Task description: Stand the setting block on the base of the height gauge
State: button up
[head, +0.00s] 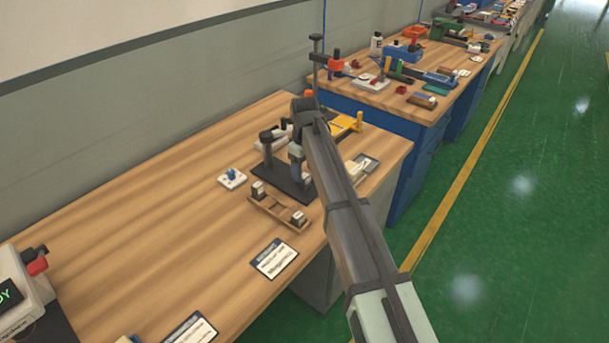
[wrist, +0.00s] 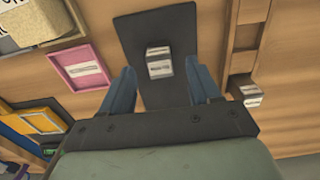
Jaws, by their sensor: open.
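The setting block (wrist: 159,63), a small grey block with white labels, stands on the dark base (wrist: 141,28) of the height gauge in the wrist view. My gripper (wrist: 162,70) is open, with one blue-grey finger on each side of the block and gaps showing between. In the head view the dark base (head: 287,182) lies on the near bench, with the gauge's dark post (head: 267,150) at its far left.
A wooden rack (head: 277,213) holding similar blocks (head: 258,190) stands in front of the base; one block (wrist: 243,90) shows at right in the wrist view. A pink-framed tray (wrist: 82,66) lies left of the base. The bench's left-middle is mostly clear.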

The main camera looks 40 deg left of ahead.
aim_at(305, 175)
notch_tip(305, 175, up, 9)
dwell(0.4)
